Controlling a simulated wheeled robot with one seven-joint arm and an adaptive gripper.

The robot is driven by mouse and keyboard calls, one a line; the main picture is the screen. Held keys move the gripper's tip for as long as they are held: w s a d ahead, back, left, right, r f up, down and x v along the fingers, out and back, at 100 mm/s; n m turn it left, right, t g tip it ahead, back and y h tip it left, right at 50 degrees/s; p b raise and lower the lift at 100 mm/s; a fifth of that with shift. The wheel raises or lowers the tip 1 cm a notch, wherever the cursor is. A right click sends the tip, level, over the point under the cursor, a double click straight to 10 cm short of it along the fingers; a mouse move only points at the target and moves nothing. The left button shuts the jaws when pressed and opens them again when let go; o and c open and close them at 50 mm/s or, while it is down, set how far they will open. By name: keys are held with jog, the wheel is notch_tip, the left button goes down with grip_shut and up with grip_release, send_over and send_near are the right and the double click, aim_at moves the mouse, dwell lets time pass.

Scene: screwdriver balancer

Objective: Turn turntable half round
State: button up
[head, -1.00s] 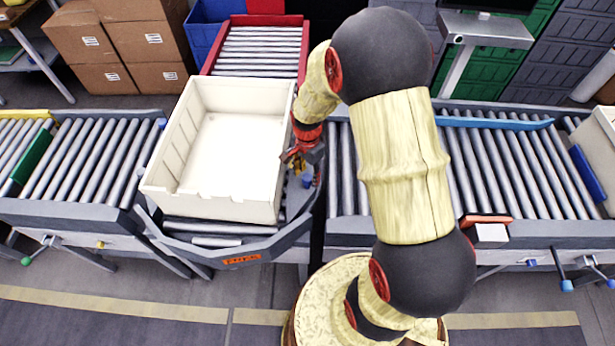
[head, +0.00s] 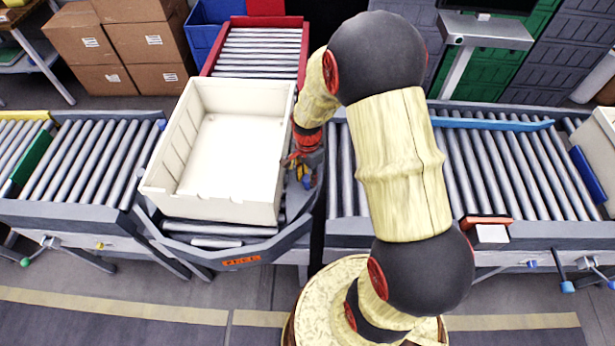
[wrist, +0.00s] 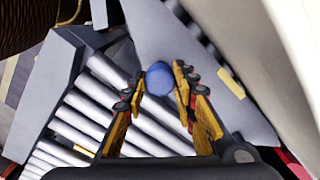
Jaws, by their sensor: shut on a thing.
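The turntable (head: 290,215) is a grey roller section under a big cream crate, which hides most of its top. A blue knob (head: 307,181) stands on its right edge. My gripper (head: 302,176) points down at this edge, just right of the crate. In the wrist view the round blue top of the knob (wrist: 159,78) sits between the two orange-and-black fingertips (wrist: 158,84), which are shut on it. The knob's lower part is hidden.
The cream crate (head: 275,213) stands close beside my gripper. Roller conveyors lie left (head: 85,165) and right (head: 490,165) of the turntable, and a red-framed one (head: 260,45) lies behind. An orange label (head: 241,261) marks the front edge.

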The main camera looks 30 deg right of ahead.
grip_shut()
dwell(0.3)
